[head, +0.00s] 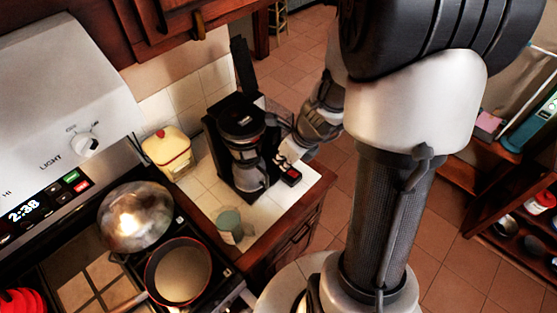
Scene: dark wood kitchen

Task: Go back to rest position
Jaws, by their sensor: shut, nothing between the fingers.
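My gripper (286,160) is at the right side of the black coffee machine (228,132), close to its lower front. The fingers are shut and hold nothing. I cannot tell if they touch the machine. A small black part with a red spot (291,175) is just below the fingertips. A glass carafe (247,178) sits in the machine. My arm comes in from the upper right, and part of it is hidden behind my own larger links.
A stove at the left carries a domed metal pot (135,215) and a red-rimmed pan (179,271). Open tiled floor (310,50) lies beyond the counter. Shelves stand at the right.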

